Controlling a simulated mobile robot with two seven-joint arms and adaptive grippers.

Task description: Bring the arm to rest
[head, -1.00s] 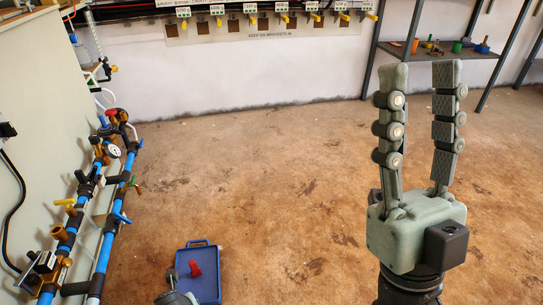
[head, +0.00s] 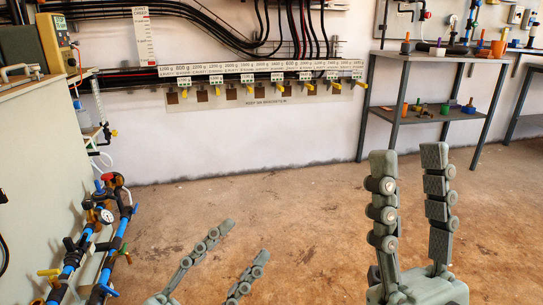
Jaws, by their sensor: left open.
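My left gripper (head: 246,240) shows at the bottom centre in the head view, its two grey-green fingers apart and slanting up to the right. Nothing is seen between them; its base is cut off by the lower edge. My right gripper (head: 408,155) stands at the right with its fingers pointing up. They are clearly apart and the gap is empty. Neither gripper touches anything that I can see.
Blue pipes (head: 100,262) with valves and gauges run along the left cabinet (head: 35,150). A row of labelled hooks (head: 262,85) is on the back wall. A grey shelf (head: 425,115) with small containers stands at back right. The brown floor (head: 300,210) between is clear.

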